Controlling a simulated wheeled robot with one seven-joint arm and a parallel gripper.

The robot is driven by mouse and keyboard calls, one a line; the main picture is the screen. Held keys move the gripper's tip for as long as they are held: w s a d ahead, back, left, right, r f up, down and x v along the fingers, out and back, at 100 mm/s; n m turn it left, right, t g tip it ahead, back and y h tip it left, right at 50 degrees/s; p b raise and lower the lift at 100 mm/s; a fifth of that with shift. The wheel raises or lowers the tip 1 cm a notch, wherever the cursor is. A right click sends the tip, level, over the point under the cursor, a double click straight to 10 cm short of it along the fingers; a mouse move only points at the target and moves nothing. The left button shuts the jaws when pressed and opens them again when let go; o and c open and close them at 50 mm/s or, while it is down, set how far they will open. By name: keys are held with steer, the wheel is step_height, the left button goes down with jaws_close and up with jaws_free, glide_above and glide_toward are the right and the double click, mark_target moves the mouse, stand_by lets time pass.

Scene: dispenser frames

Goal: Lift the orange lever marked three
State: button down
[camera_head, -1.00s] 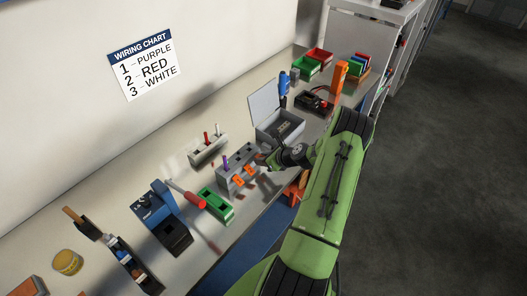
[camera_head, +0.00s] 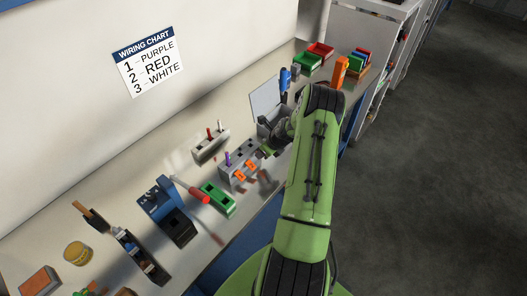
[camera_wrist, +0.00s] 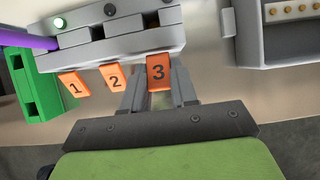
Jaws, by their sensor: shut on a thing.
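The orange lever marked 3 (camera_wrist: 158,73) sits at the right end of the grey terminal block's (camera_wrist: 120,42) front in the wrist view. My gripper (camera_wrist: 158,92) is shut on it, with one finger on each side. Levers marked 1 (camera_wrist: 74,86) and 2 (camera_wrist: 113,77) hang to its left, clear of the fingers. In the head view, the block (camera_head: 226,176) shows, but my arm hides lever 3.
A rack (camera_head: 211,151) holding a red and a white wire stands behind the block. A green holder (camera_head: 217,200) and a red-handled screwdriver (camera_head: 198,195) lie to the left. An open grey box (camera_head: 268,122) stands to the right. The wiring chart (camera_head: 147,61) lists purple, red, white.

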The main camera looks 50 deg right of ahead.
steer(key=c, duration=0.9)
jaws_free()
steer(key=v, duration=1.5)
steer(key=shift+s+r+b, duration=0.15)
steer(key=shift+r+b, duration=0.2)
